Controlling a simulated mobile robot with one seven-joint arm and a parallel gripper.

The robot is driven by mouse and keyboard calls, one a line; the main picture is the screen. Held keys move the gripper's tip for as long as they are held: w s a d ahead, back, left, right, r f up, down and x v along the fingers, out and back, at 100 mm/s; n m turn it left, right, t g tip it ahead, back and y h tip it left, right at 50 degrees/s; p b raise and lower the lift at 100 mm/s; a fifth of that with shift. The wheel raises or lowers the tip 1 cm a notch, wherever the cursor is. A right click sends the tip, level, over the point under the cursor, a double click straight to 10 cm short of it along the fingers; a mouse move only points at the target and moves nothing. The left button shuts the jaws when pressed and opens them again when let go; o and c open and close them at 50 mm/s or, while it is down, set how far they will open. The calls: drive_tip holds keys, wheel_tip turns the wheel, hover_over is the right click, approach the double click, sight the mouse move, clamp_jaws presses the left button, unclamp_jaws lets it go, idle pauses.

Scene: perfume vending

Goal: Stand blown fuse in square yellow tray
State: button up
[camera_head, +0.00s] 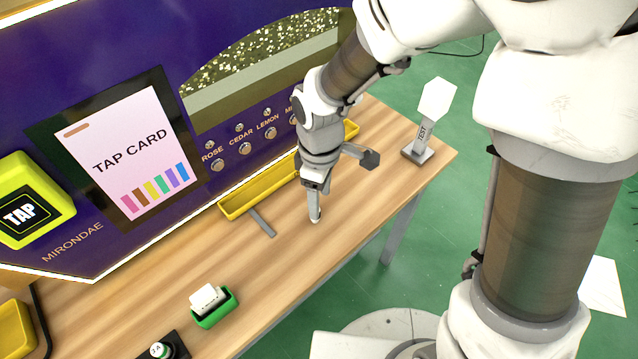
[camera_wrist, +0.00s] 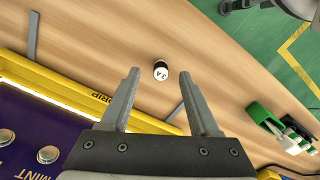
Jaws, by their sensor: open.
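My gripper (camera_head: 314,214) points down over the wooden counter in front of the long yellow drip tray. In the wrist view my gripper (camera_wrist: 159,75) is open, with its fingertips apart. A small dark cylinder with a white marked top, seemingly the fuse (camera_wrist: 161,70), appears between the fingertips, apart from both. It seems to stand on the counter; in the head view it is mostly hidden by the fingers. A yellow tray (camera_head: 14,332), seemingly the square one, is cut off at the lower left. A yellow edge (camera_wrist: 268,174) also shows in the wrist view.
The long yellow drip tray (camera_head: 236,202) runs along the purple machine. A green holder with a white block (camera_head: 214,311) and a black holder with another white-topped cylinder (camera_head: 160,349) stand nearer the front. A TEST stand (camera_head: 420,148) is at the right end. The counter between is clear.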

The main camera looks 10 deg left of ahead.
drive_tip(key=shift+a+f+b, duration=0.2)
drive_tip(key=shift+f+b, duration=0.15)
drive_tip(key=shift+f, duration=0.65)
drive_tip(key=shift+a+f+b, duration=0.15)
drive_tip(key=shift+f+b, duration=0.25)
drive_tip(key=shift+f, duration=0.55)
drive_tip(key=shift+a+f+b, duration=0.2)
drive_tip(key=shift+f+b, duration=0.15)
drive_tip(key=shift+f, duration=0.65)
clamp_jaws()
